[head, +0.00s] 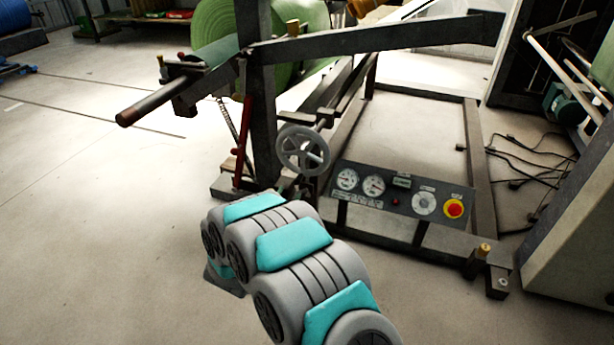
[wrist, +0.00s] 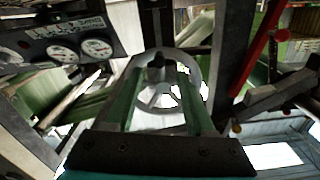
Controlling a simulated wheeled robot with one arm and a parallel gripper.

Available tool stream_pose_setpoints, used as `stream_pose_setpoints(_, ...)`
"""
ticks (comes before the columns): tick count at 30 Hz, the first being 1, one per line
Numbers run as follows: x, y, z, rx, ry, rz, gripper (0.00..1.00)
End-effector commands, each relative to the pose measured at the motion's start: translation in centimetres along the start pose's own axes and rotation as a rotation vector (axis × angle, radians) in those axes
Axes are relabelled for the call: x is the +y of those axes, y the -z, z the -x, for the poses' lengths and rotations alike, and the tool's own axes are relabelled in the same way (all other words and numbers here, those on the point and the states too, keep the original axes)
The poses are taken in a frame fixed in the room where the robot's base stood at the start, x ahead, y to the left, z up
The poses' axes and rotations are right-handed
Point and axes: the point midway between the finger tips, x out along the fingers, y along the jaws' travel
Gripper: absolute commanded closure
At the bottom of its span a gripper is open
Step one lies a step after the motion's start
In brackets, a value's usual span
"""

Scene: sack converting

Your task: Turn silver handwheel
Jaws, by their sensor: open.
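The silver handwheel (head: 303,151) is a spoked grey wheel on the dark machine frame, left of and above the control panel. In the wrist view the handwheel (wrist: 190,99) faces me near the middle, with its dark hub close to the line between my fingertips. My gripper (wrist: 159,72) is open, with one finger on each side of the hub and nothing held. I cannot tell whether the fingers touch the wheel. In the head view my arm hides most of the gripper, just below the wheel.
A control panel (head: 399,193) with gauges and a red-yellow stop button (head: 454,209) is right of the wheel. A dark upright post (head: 259,100) and a red lever (head: 242,140) stand to its left. A green roll (head: 215,30) is behind. Open floor lies left.

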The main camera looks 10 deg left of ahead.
Motion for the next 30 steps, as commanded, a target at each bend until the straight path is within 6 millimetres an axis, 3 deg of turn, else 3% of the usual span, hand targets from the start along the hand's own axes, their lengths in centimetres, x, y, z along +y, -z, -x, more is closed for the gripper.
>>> stream_pose_setpoints(16,0.2,-0.1,-6.8,0.006,-0.003,0.002,0.45)
stream_pose_setpoints(28,0.1,0.0,-7.7,0.003,-0.001,0.004,0.45)
stream_pose_setpoints(30,0.1,-0.1,-7.7,0.003,-0.001,0.004,0.51)
